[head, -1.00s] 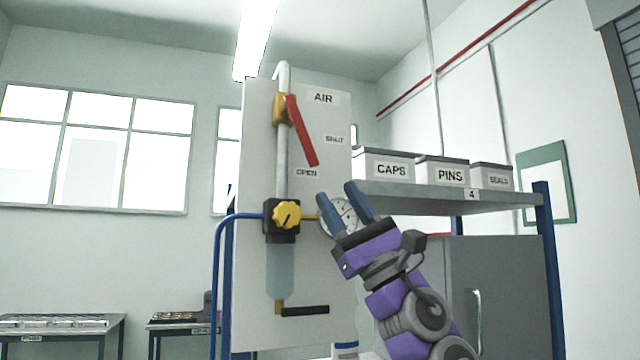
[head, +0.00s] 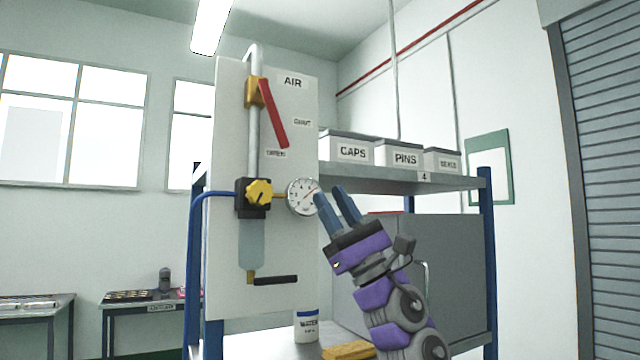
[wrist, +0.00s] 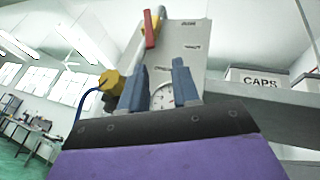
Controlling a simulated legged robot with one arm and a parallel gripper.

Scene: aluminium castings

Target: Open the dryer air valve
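The air valve has a red lever (head: 272,114) on a brass body (head: 256,92) in the grey vertical pipe, near the top of a white panel (head: 290,240) marked AIR. The lever slants down to the right; its lower end is close to the OPEN label (head: 276,154), below the SHUT label (head: 302,122). My gripper (head: 334,192) is open and empty, below and right of the lever, beside the pressure gauge (head: 302,196). In the wrist view, the red lever (wrist: 150,30) shows above and between the two blue fingers (wrist: 158,82), well apart from them.
A yellow regulator knob (head: 260,192) and a black-handled drain (head: 275,280) sit lower on the panel. A shelf (head: 400,180) with CAPS, PINS and third boxes stands right of it. A WATER container (head: 306,326) and a yellow object (head: 348,350) are below.

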